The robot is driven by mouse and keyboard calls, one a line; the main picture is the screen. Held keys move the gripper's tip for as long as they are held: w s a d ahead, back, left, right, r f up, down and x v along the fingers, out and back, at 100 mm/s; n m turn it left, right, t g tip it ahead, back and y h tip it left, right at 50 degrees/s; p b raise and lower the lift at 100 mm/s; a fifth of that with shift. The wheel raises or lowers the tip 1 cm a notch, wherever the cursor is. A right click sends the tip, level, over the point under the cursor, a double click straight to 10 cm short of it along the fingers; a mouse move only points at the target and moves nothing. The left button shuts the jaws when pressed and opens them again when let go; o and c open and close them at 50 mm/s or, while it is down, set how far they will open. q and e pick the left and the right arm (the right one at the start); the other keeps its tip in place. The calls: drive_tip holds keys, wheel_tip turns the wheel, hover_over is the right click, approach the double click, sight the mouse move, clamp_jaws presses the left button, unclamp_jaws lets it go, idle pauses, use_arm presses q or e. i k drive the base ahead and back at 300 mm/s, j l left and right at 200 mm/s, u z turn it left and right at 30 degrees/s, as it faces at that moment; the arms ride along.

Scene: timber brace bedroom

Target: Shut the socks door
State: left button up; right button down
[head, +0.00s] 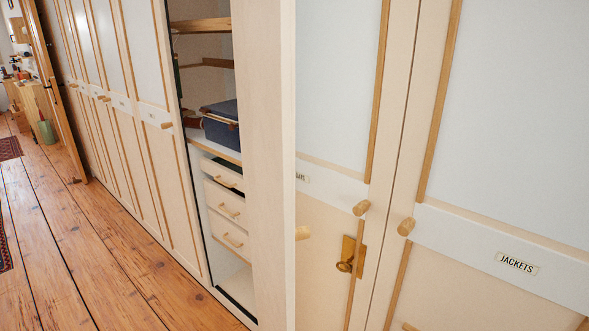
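A pale cupboard door (268,160) stands open in the head view, swung out from the long wardrobe and seen nearly edge-on. No label on it is visible, so I cannot read whether it is the socks door. Neither of my grippers is in view.
Closed wardrobe doors lie on both sides. The plank floor (95,265) at left is mostly clear. A wooden door (52,85) stands open far left.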

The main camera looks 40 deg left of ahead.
sight(263, 31)
drive_tip(key=i+l+u, duration=0.15)
drive_tip(key=u, duration=0.25)
drive_tip(key=i+l+u, duration=0.1)
drive_tip(key=l+u, duration=0.55)
drive_tip(key=u, duration=0.2)
drive_tip(key=i+l+u, duration=0.1)
drive_tip(key=l+u, duration=0.6)
drive_tip(key=u, duration=0.15)
drive_tip(key=k+l+u, duration=0.2)
drive_tip(key=l, duration=0.2)
drive_tip(key=i, duration=0.1)
